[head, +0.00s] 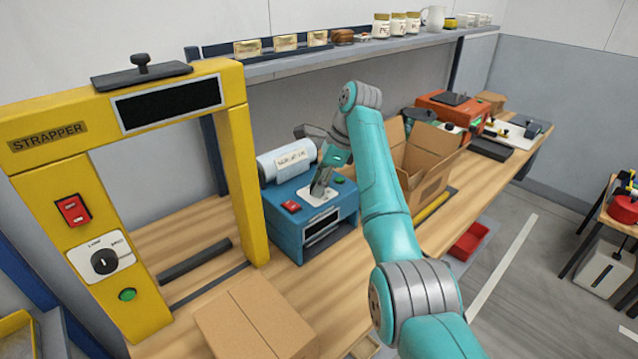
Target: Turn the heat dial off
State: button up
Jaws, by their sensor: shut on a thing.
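The blue machine (287,224) stands on the wooden bench, with a white dial plate (323,197) on its top. My gripper (320,188) reaches down onto this plate and is shut on the heat dial there. The fingers cover most of the dial, so I cannot read its setting. A red switch (291,206) sits to the left of the plate and a green button (339,179) to its right.
The yellow strapper (240,165) stands at the left, with its own black dial (105,262) on a white plate. A closed carton (257,319) lies in front. An open carton (428,180) stands right of my arm. A shelf (290,65) with jars runs above.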

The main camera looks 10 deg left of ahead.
jog(key=shift+n+g+h, duration=0.3)
jog(key=shift+n+g, duration=0.5)
jog(key=shift+n, duration=1.4)
jog(key=shift+f+n, duration=0.1)
jog(key=shift+n, duration=0.2)
jog(key=o, duration=1.1)
jog(key=shift+o, duration=0.2)
jog(key=shift+w, duration=0.1)
